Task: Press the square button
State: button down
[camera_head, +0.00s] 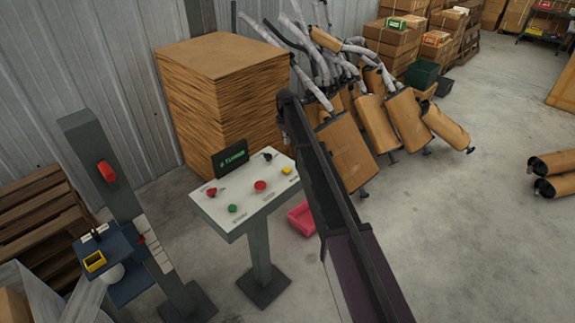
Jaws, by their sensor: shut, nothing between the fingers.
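The control panel (235,221) has a pale sloping top on a dark post. A small yellow button (286,170) near its right edge looks square. A red round button (260,186) is in the middle, and a green round button (232,208) is near the front left. A red knob or switch (211,191) is at the left, and a small dark switch (267,156) is at the back. My dark arm crosses the view just right of the panel. I cannot make out my gripper's fingers.
A small screen (230,158) with green text stands at the panel's back. A tall brown stack (222,90) is behind it. A pink bin (302,218) is on the floor. A grey post (115,180) stands left. Floor at right is mostly clear.

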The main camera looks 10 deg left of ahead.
aim_at(287, 171)
jog(key=shift+f, duration=0.25)
notch_tip(287, 171, down, 14)
jog(key=b, duration=1.4)
jog(key=shift+r, duration=0.25)
jog(key=shift+f, duration=0.1)
dwell(0.3)
jog(key=shift+f+b, duration=0.55)
jog(key=shift+b, duration=0.1)
jog(key=shift+s+d+f+b, duration=0.1)
jog(key=shift+s+f+b, duration=0.15)
jog(key=shift+b, duration=0.2)
jog(key=shift+r, duration=0.1)
jog(key=shift+r+p, duration=0.1)
jog(key=shift+p, duration=0.2)
notch_tip(287, 171, up, 2)
jog(key=shift+w+r+p, duration=0.1)
jog(key=shift+p, duration=1.15)
notch_tip(287, 171, up, 12)
jog(key=p, duration=1.1)
jog(key=shift+f, duration=0.2)
